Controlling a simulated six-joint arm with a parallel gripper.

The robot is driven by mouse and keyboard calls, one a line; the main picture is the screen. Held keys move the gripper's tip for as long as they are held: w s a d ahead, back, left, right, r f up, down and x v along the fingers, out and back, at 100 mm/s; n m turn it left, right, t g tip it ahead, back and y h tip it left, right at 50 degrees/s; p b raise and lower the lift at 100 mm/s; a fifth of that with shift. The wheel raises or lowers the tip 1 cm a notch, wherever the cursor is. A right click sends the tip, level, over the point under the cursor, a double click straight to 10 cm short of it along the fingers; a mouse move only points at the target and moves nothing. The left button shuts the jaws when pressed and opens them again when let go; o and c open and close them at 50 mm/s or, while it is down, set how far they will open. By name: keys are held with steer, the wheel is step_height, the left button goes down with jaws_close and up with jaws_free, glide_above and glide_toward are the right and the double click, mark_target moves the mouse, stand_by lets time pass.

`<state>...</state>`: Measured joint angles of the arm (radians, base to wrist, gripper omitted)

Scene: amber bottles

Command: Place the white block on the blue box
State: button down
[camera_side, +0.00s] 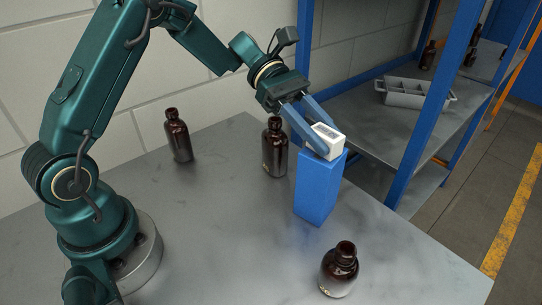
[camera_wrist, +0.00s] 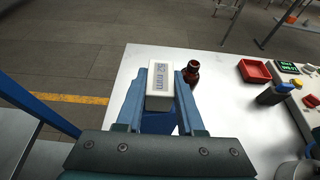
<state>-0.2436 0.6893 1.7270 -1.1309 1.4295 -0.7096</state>
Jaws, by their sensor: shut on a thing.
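The white block (camera_side: 323,141) is between the blue fingers of my gripper (camera_side: 315,135), right at the top of the blue box (camera_side: 318,188). My gripper is shut on the block; from the side view I cannot tell whether the block rests on the box or hangs just above it. The blue box stands upright near the table's far right edge. In the wrist view the white block (camera_wrist: 160,84), marked "52 mm", sits between the fingertips (camera_wrist: 160,95). The blue box is mostly hidden there under the block and gripper.
Amber bottles stand at the back left (camera_side: 178,135), just left of the blue box (camera_side: 275,147), and at the front (camera_side: 339,270). A blue-framed shelf (camera_side: 400,130) with a grey tray (camera_side: 415,93) is beyond the table. The table's left middle is clear. A red tray (camera_wrist: 255,71) shows in the wrist view.

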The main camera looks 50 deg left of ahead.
steer(key=c, duration=0.5)
jaws_free()
steer(key=shift+a+r, duration=0.1)
steer(key=shift+r, duration=0.05)
steer(key=v, duration=1)
steer(key=s+f+m+t+y, duration=0.1)
steer(key=s+m+t+y, duration=0.1)
steer(key=s+m+y, duration=0.2)
steer(key=s+f+m+t+y, duration=0.1)
steer(key=s+m+y, duration=0.4)
steer(key=s+m, duration=0.2)
steer(key=s+f+m+t+y, duration=0.1)
steer(key=s+m+t+y, duration=0.1)
steer(key=s+m+y, duration=0.2)
steer(key=shift+s+f+m+t, duration=0.15)
steer(key=shift+s+m+t, duration=0.15)
steer(key=shift+s+m, duration=1)
